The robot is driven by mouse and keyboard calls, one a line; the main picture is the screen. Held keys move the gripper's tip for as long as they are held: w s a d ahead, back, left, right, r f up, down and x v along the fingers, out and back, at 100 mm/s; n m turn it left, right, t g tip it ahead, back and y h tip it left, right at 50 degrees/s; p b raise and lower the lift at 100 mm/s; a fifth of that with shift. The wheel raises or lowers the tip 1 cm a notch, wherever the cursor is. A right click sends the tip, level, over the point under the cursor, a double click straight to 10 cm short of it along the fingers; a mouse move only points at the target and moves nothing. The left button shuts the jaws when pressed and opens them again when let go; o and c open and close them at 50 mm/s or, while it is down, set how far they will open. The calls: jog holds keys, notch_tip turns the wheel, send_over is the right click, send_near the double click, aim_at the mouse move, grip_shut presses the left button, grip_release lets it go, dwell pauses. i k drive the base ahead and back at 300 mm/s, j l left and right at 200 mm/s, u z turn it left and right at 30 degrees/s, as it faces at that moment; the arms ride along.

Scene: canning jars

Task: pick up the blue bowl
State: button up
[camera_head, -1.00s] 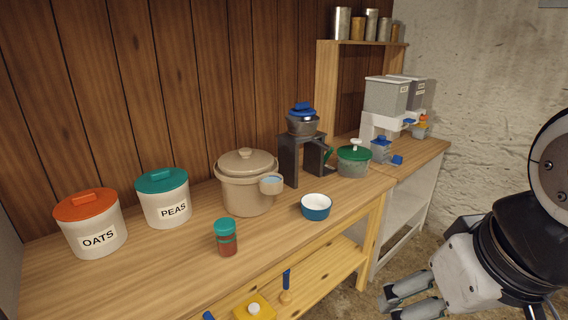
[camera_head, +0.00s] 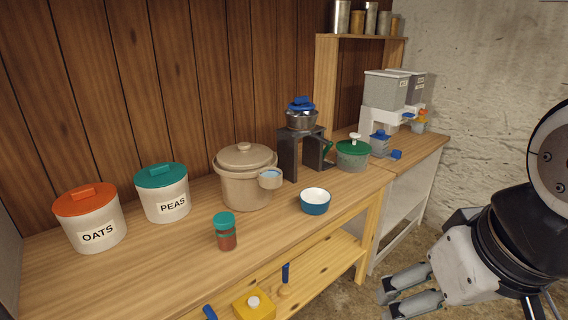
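The blue bowl (camera_head: 315,207) stands upright on the wooden table near its front edge, right of the big beige pot. Its inside is white and looks empty. My gripper (camera_head: 386,300) is at the lower right, in front of the table and lower than its top, apart from the bowl. Its two grey fingers point left with a gap between them, and nothing shows between them.
Near the bowl are the beige pot (camera_head: 246,180), a jar with a teal lid (camera_head: 225,232), a dark stand (camera_head: 300,155) and a green-lidded pot (camera_head: 352,155). Canisters (camera_head: 92,218) stand at left. A lower shelf (camera_head: 325,262) holds a yellow item (camera_head: 254,305). Table around the bowl is clear.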

aim_at(314, 201)
jog(key=i+l+u, duration=0.3)
jog(key=i+l, duration=0.4)
jog(key=i+l+u, duration=0.3)
jog(key=i+l, duration=0.5)
jog(key=l, duration=0.15)
